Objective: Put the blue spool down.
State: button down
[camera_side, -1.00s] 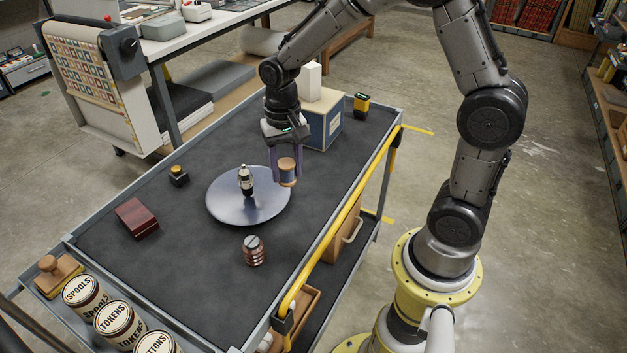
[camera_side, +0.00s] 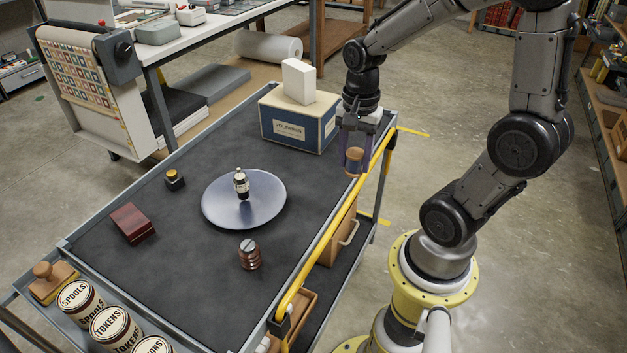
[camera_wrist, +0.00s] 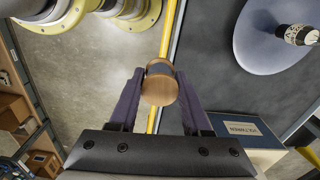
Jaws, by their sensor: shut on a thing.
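The blue spool, a wooden reel with a dark blue winding, is clasped between the fingertips of my gripper (camera_side: 355,150). In the side view the spool (camera_side: 354,162) is held near the cart's right edge, in line with the yellow rail (camera_side: 337,222). In the wrist view the spool (camera_wrist: 160,88) sits between the two purple fingers, its wooden end towards the camera, with the yellow rail and the mat's edge behind it. It appears held above the cart; its height is hard to judge.
A round grey plate (camera_side: 270,205) carries a small dark bottle (camera_side: 241,183). A blue box (camera_side: 285,127) with a white block (camera_side: 298,80) on it stands left of my gripper. Bare mat lies between plate and rail.

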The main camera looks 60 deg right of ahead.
jog(key=w+d+f, duration=0.3)
jog(key=w+f, duration=0.1)
jog(key=w, duration=0.4)
send_over(313, 183)
jog(key=f, duration=0.5)
jog(key=shift+s+a, duration=0.15)
jog(key=shift+s, duration=0.25)
jog(key=shift+w+f, duration=0.2)
jog(key=shift+f, duration=0.7)
jog(key=shift+w+f, duration=0.15)
jog(key=shift+f, duration=0.7)
jog(key=shift+f, duration=0.25)
jog(key=shift+c, duration=1.8)
grip_release()
